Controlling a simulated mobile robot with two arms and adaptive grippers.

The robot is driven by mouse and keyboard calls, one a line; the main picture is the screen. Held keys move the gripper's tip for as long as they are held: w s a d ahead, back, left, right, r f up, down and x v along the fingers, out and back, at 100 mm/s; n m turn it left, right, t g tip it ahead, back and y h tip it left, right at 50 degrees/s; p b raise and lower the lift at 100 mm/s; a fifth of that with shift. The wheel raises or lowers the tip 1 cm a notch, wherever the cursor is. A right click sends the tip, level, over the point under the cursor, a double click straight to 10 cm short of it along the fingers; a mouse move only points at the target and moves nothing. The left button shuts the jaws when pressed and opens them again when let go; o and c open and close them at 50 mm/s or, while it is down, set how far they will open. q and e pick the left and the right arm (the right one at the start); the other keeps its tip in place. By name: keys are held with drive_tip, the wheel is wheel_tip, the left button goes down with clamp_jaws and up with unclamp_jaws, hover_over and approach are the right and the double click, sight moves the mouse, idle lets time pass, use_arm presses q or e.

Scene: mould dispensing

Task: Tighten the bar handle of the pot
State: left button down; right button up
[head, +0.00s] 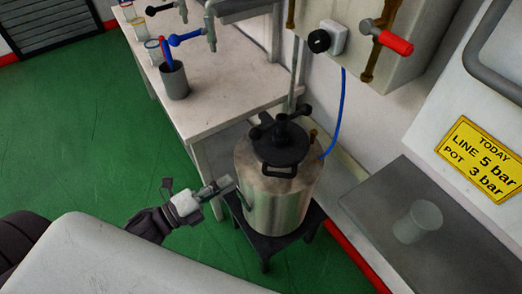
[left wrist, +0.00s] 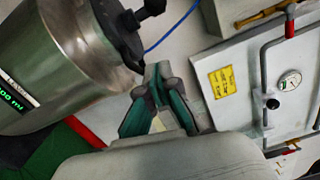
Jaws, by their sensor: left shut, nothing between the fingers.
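The pot (head: 270,200) is a steel cylinder with a black lid, standing on a dark stool. Its black bar handle (head: 283,128), with knobbed ends, sits on top of the lid. My left gripper (head: 228,184) is at the left side of the pot, below the lid and bar handle. Its fingers are shut with nothing between them; I cannot tell whether they touch the pot. In the left wrist view the pot (left wrist: 70,60) fills the upper left, and part of the bar handle (left wrist: 148,10) shows above the gripper (left wrist: 158,72). My right gripper is out of view.
A white table (head: 225,95) with a grey cup (head: 174,82) of blue and red tools stands behind left. A wall box (head: 370,35) carries a red-handled valve (head: 392,40); a blue hose (head: 340,115) runs to the pot. A glass (head: 420,218) stands right. A yellow sign (head: 480,158) reads pot 3 bar.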

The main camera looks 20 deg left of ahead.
use_arm(q)
drive_tip(key=w+d+r+p, duration=0.2)
drive_tip(key=w+d+p, duration=0.1)
drive_tip(key=w, duration=0.8)
drive_tip(key=shift+d, duration=0.25)
drive_tip(key=shift+a+f+m+h, duration=0.1)
drive_tip(key=shift+m+h, duration=0.2)
drive_tip(key=shift+m, duration=0.1)
